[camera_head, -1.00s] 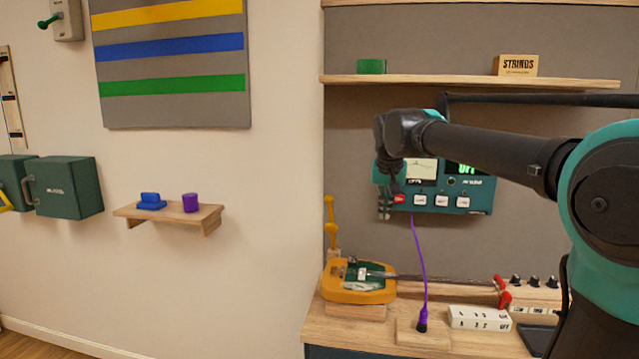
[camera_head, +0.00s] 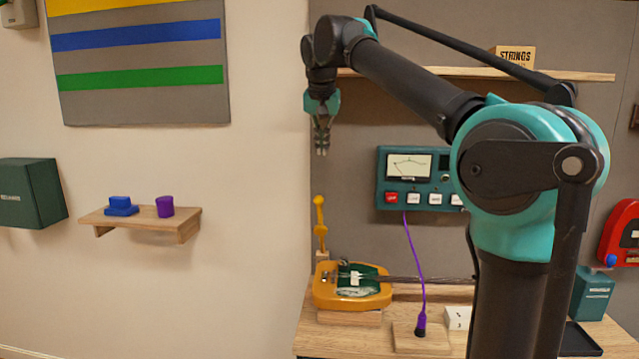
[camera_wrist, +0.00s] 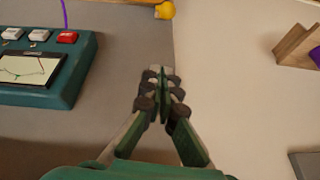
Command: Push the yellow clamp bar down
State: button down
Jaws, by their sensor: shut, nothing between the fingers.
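The yellow clamp bar (camera_head: 320,222) stands upright at the back left of the workbench, behind an orange and green clamp-like device (camera_head: 350,288). The bar's round yellow end also shows at the top of the wrist view (camera_wrist: 165,10). My gripper (camera_head: 321,150) points down with its fingers together and holds nothing. It hangs in the air above the bar's top, with a clear gap between them. In the wrist view my closed fingertips (camera_wrist: 158,70) are apart from the yellow end.
A teal meter box (camera_head: 420,178) with a purple cable is on the grey panel, right of my gripper. A wooden shelf (camera_head: 480,75) is above. A small wall shelf (camera_head: 140,222) with a blue and a purple object is at left. The air around the bar is clear.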

jog(key=f, duration=0.3)
jog(key=w+f, duration=0.1)
jog(key=f, duration=0.6)
jog(key=shift+w+a+f, duration=0.2)
jog(key=shift+w+f, duration=0.15)
jog(key=shift+f, duration=0.05)
jog(key=shift+s+a+f, duration=0.1)
jog(key=shift+s+f, duration=0.3)
jog(key=shift+s, duration=0.05)
jog(key=shift+s, duration=0.1)
jog(key=shift+s+f, duration=0.2)
jog(key=shift+s, duration=0.25)
jog(key=s+f+t, duration=0.4)
jog(key=s+f, duration=0.4)
jog(key=f, duration=0.4)
jog(key=s+f+t, duration=0.4)
jog(key=s+f, duration=0.5)
jog(key=f, duration=0.3)
jog(key=shift+a+t, duration=0.25)
jog(key=shift+t, duration=0.05)
